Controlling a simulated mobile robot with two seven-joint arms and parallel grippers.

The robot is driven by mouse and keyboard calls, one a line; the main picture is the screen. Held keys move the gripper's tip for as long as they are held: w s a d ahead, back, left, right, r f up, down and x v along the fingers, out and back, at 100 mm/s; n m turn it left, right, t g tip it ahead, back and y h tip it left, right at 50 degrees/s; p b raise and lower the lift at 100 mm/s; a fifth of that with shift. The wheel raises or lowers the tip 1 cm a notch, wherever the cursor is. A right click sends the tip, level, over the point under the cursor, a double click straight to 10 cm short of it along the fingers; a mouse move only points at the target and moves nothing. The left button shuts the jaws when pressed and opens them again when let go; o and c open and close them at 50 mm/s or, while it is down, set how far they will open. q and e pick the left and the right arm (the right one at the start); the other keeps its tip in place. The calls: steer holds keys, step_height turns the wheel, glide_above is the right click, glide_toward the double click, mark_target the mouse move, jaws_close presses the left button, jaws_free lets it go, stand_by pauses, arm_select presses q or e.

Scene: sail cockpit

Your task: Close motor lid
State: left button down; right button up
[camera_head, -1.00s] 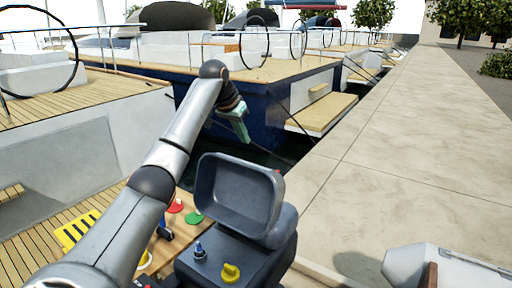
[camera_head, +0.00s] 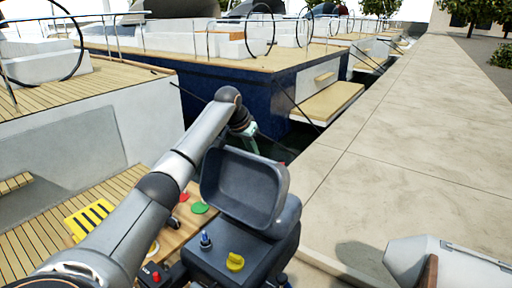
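The motor lid (camera_head: 240,188) is a dark grey, hollow cover that stands open, tilted up at the back of the dark motor box (camera_head: 228,258). The box top carries a yellow knob (camera_head: 235,262) and a blue-tipped knob (camera_head: 205,240). My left gripper (camera_head: 251,144), with pale green fingers, is behind the lid's upper edge, its lower part hidden by the lid. I cannot tell whether it touches the lid or how far its fingers are apart. My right gripper is not in view; only a piece of the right arm shows at the lower right.
A stone quay (camera_head: 400,150) runs along the right. A blue-hulled boat (camera_head: 250,100) lies behind, with dark water between.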

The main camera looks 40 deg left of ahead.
arm_select(q)
steer(key=shift+s+r, duration=0.1)
steer(key=shift+s, duration=0.6)
steer(key=shift+s+d+t+b, duration=0.1)
steer(key=shift+s+t+b, duration=0.15)
steer(key=shift+t+b, duration=0.2)
steer(key=shift+s+r, duration=0.2)
steer(key=shift+t, duration=0.25)
steer(key=shift+s+b, duration=0.1)
steer(key=shift+b, duration=0.35)
